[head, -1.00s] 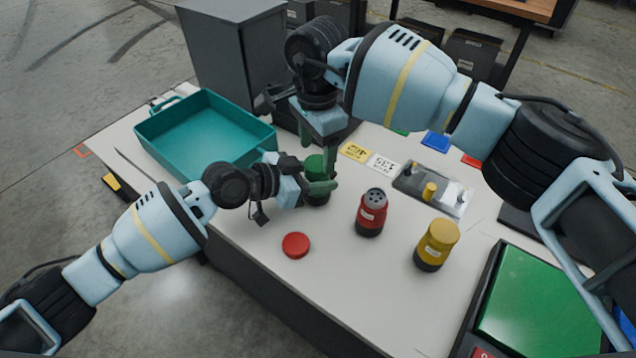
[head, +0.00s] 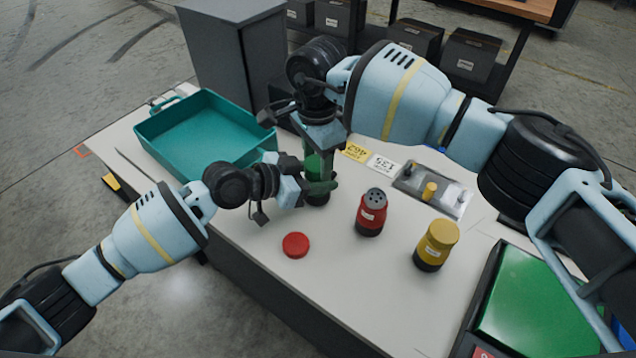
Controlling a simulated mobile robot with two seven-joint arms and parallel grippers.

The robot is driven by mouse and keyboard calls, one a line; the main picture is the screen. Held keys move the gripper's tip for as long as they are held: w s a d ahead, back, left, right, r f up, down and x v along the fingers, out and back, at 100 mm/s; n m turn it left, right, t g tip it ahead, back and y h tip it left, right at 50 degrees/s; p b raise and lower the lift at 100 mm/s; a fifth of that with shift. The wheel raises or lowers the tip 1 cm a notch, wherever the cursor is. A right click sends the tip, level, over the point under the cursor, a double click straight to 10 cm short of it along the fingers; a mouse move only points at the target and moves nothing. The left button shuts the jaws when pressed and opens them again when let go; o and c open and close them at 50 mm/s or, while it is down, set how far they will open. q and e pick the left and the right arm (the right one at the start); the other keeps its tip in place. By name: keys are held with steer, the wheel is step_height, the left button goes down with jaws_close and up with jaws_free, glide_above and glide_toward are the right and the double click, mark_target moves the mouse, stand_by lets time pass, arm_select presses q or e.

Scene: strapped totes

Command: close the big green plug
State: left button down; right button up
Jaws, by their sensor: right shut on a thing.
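The big green plug (head: 314,166) stands upright on the white table, with a green upper part and a dark base. My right gripper (head: 318,160) points down over it from above and is shut on its green top. My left gripper (head: 320,187) reaches in from the left at the height of the plug's lower body, its fingers beside it. The fingers of both grippers hide much of the plug, and I cannot tell whether the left fingers press on it or whether the top sits fully down.
A red plug with a holed top (head: 371,212) and a yellow plug (head: 437,246) stand to the right. A loose red cap (head: 296,245) lies in front. A teal tote (head: 205,135) is behind left, a metal plate (head: 432,190) and a green panel (head: 540,305) at right.

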steer(key=shift+m, duration=1.6)
steer(key=o, duration=1.1)
steer(key=shift+r, duration=2.3)
steer(key=shift+c, duration=0.5)
